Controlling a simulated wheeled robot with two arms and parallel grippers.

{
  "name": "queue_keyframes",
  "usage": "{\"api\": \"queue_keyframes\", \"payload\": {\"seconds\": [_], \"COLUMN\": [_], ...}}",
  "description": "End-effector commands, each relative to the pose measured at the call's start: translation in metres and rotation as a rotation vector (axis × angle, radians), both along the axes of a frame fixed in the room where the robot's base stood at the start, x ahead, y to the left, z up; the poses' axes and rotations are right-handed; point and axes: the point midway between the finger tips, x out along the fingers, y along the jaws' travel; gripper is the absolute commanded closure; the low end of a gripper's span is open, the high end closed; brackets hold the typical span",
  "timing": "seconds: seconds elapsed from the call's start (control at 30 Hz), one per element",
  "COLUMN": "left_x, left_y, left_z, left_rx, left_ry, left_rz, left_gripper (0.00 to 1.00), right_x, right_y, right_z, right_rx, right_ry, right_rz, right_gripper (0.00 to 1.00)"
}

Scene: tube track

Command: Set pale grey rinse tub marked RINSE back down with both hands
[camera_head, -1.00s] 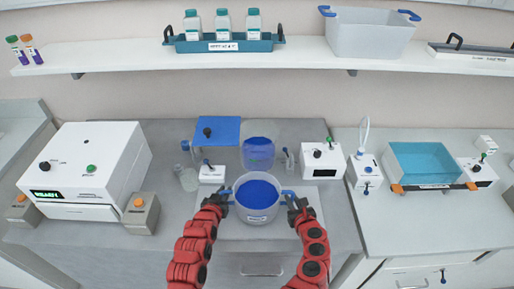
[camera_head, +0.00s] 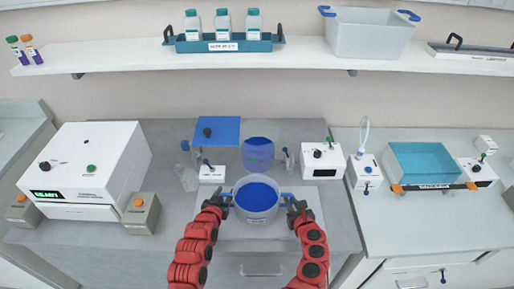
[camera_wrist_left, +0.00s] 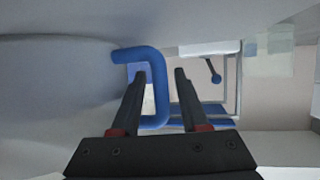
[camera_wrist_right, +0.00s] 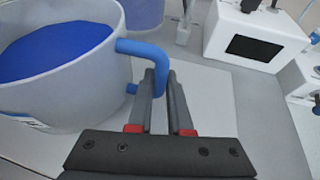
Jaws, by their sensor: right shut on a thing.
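The pale grey round tub (camera_head: 270,212) with blue contents stands at the middle front of the bench, level; its front label is too small to read. It also shows in the right wrist view (camera_wrist_right: 92,95). My right gripper (camera_head: 291,204) is shut on its right blue handle (camera_wrist_right: 147,52). My left gripper (camera_head: 227,202) is at the left blue handle (camera_wrist_left: 158,85); in the left wrist view its fingers stand apart with the handle bar between them. I cannot tell whether the tub's base touches the pale mat (camera_head: 308,225) below.
Behind the tub are a blue see-through container (camera_head: 258,154), a blue-topped stand (camera_head: 218,130) and a white box with a dark screen (camera_head: 321,162). A large white machine (camera_head: 85,165) is at left.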

Motion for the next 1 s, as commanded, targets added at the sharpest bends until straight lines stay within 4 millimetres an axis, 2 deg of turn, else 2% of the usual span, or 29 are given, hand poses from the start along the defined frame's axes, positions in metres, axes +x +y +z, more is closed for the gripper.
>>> {"api": "queue_keyframes", "payload": {"seconds": [0.33, 0.47, 1.0], "left_x": [-0.001, -0.009, -0.094], "left_y": [0.001, 0.003, 0.021], "left_z": [0.000, 0.002, 0.038], "left_rx": [0.001, 0.001, 0.002], "left_ry": [0.002, 0.003, 0.003], "left_rz": [0.001, 0.002, 0.003], "left_gripper": [0.48, 0.48, 0.48], "right_x": [0.001, 0.001, 0.001], "right_y": [-0.001, -0.002, -0.002], "right_z": [0.002, 0.002, 0.002], "right_rx": [0.003, 0.003, 0.003], "right_ry": [-0.004, -0.004, -0.004], "right_rz": [-0.004, -0.005, -0.005], "right_gripper": [1.00, 1.00, 1.00]}}
